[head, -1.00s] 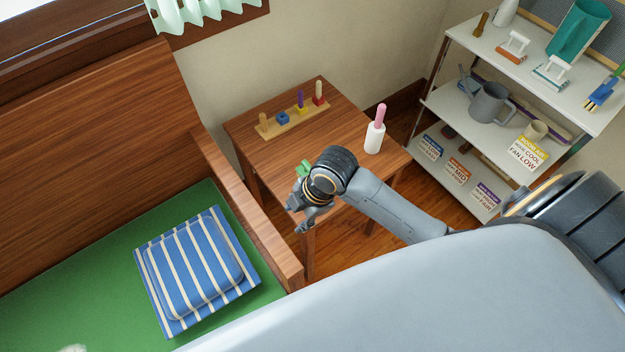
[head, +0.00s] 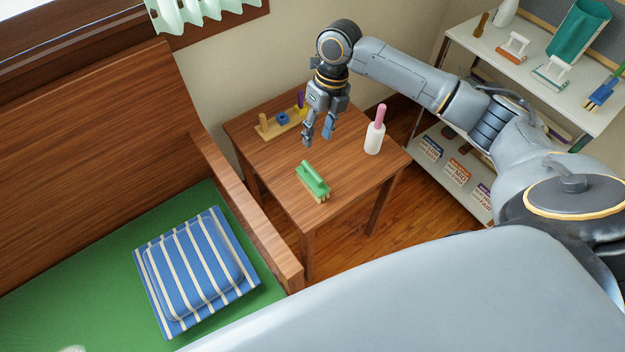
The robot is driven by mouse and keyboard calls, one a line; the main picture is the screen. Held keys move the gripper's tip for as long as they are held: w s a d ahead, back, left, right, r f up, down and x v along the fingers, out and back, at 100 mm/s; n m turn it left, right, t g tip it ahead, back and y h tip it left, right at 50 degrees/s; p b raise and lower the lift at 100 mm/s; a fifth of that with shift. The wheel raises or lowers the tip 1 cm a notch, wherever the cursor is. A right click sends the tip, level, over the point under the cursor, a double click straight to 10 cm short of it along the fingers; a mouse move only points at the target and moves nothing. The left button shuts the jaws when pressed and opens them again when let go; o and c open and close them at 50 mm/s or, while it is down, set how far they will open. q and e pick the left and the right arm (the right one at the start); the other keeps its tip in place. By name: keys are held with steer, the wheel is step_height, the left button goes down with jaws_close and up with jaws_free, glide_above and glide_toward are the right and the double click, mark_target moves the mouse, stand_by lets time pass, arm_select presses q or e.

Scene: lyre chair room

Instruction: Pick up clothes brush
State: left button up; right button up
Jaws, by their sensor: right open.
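A green brush (head: 313,182) with a handle on top and tan bristles below lies near the front of the small wooden table (head: 346,205). I take it to be the clothes brush. My right gripper (head: 318,141) is open and empty, with its fingers pointing down. It is raised above the table, behind the brush and apart from it. My left gripper is not in view.
A white bottle with a pink top (head: 375,137) stands on the table to the right. A wooden peg toy (head: 268,130) lies at the back, partly hidden by my gripper. A shelf rack (head: 470,50) stands at right, a bench with a striped cushion (head: 197,270) at left.

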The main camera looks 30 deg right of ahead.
glide_above(312, 169)
steer(key=d, duration=0.1)
steer(key=f, duration=0.6)
steer(key=shift+w+f, duration=0.25)
steer(key=shift+w, duration=0.15)
steer(key=f, duration=0.4)
steer(key=shift+s+a, duration=0.35)
steer(key=shift+s, duration=0.05)
steer(key=shift+a+f, duration=0.1)
steer(key=shift+f, duration=0.5)
jaws_close()
